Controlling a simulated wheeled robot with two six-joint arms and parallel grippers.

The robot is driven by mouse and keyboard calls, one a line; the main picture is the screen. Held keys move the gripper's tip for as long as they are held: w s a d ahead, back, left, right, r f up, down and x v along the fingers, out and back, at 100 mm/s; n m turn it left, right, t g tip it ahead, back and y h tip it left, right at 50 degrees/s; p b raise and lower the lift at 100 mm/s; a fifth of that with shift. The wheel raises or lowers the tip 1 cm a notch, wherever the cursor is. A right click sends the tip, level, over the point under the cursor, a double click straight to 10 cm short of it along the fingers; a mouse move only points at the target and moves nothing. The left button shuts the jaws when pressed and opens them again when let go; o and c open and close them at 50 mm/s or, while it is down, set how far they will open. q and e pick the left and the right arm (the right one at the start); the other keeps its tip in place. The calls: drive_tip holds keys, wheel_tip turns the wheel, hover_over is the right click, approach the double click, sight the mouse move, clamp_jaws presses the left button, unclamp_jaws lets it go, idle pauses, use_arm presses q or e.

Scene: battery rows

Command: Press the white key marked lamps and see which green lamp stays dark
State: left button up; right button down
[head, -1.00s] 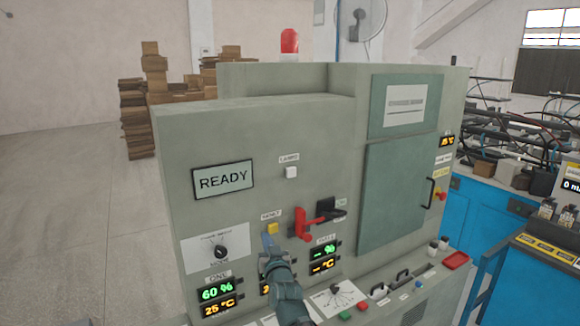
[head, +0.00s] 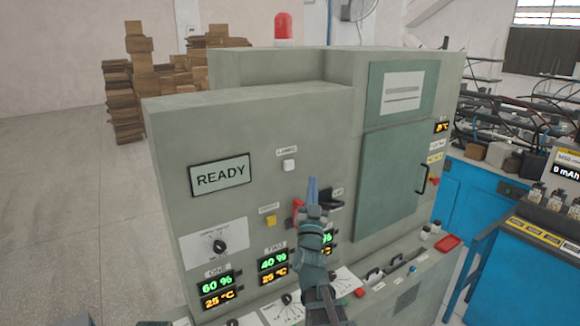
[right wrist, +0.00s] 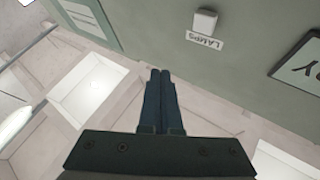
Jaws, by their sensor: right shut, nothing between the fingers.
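The white key (head: 289,166) is a small square on the grey-green machine front, under a label reading LAMPS (head: 286,151). In the right wrist view the white key (right wrist: 205,20) and its label (right wrist: 203,41) are at the top, upside down. My right gripper (head: 313,190) is shut and empty, fingers pointing up, just right of and below the key in the head view. In the right wrist view its fingertips (right wrist: 161,73) appear apart from the key. I cannot make out a group of green lamps; the only lit green is in the percent readouts.
A READY screen (head: 221,176) is left of the key. A yellow key (head: 271,221) is lower. A red lever (head: 298,211) is partly hidden behind my gripper. Readouts show 60 % (head: 217,283) and 40 % (head: 274,261); a third is partly covered. A red beacon (head: 284,28) tops the machine.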

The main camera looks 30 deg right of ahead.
approach(294, 162)
drive_tip(key=shift+s+d+x, duration=0.15)
drive_tip(key=shift+x, duration=1.1)
drive_tip(key=shift+s+d+x, duration=0.15)
drive_tip(key=shift+x, duration=1.05)
drive_tip(key=shift+w+r, duration=0.1)
drive_tip(key=shift+r, duration=0.1)
drive_tip(key=shift+w, duration=0.35)
drive_tip(key=shift+w, duration=0.4)
idle(0.8)
drive_tip(key=shift+s, duration=0.85)
drive_tip(key=s, duration=0.5)
drive_tip(key=shift+d, duration=0.2)
